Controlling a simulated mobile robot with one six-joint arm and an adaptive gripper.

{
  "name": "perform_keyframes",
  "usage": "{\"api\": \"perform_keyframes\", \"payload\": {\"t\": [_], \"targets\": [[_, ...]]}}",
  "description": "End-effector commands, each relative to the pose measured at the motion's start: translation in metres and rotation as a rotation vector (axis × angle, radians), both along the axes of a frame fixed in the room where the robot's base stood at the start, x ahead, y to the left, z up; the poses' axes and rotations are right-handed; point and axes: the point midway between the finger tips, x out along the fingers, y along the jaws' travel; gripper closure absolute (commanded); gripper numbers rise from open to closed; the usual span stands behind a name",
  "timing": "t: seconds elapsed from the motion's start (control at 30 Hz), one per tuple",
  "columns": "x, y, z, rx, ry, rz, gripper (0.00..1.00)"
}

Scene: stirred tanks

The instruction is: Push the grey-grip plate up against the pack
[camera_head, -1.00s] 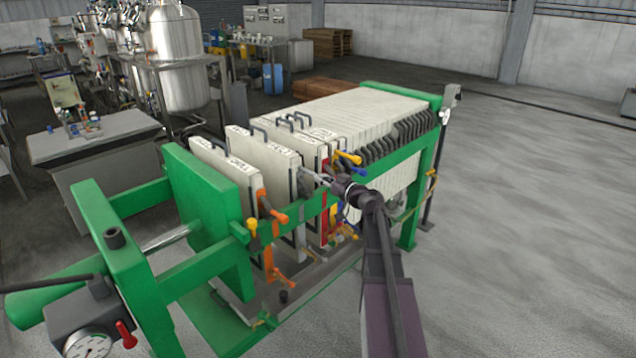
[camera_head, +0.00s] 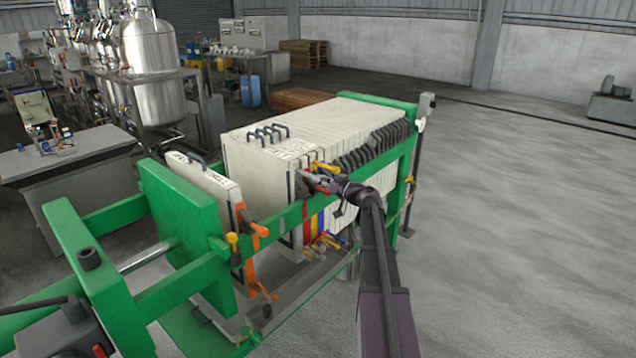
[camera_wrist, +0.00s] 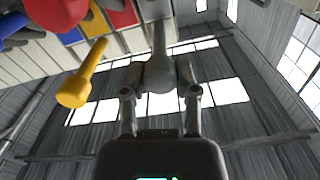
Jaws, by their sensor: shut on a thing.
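The grey-grip plate (camera_head: 255,185) is cream-coloured and hangs upright on the green rails at the near end of the pack (camera_head: 345,112). No gap shows between it and the pack in the head view; exact contact at its far edge is hidden. My gripper (camera_head: 318,182) is at the plate's right side, over the near rail. In the wrist view, my gripper (camera_wrist: 161,85) has its two fingers closed around the plate's grey grip (camera_wrist: 162,68). A yellow grip (camera_wrist: 84,75) shows beside it, apart from the fingers.
An orange-grip plate (camera_head: 205,178) hangs alone near the green end block (camera_head: 178,215), with open space between it and the grey-grip plate. The green rail (camera_head: 290,215) runs below my arm. Red, blue and yellow grips line the pack's side. Bare floor (camera_head: 510,230) lies right.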

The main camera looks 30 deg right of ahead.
Motion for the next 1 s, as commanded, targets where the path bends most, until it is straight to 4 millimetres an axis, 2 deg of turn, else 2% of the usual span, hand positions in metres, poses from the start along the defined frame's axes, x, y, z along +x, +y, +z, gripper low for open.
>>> {"api": "perform_keyframes", "payload": {"t": [0.03,0.1,0.13,0.67,0.87,1.0], "targets": [[0.003,-0.005,0.002,0.006,-0.004,-0.012,0.54],[0.003,-0.005,0.002,0.005,-0.003,-0.012,0.34],[0.003,-0.005,0.002,0.005,-0.003,-0.012,0.26],[-0.003,-0.004,0.001,0.002,-0.001,-0.006,0.26],[-0.02,-0.009,0.0,0.001,-0.001,-0.007,0.26],[-0.039,-0.015,0.001,0.002,-0.002,-0.009,0.26]]}}
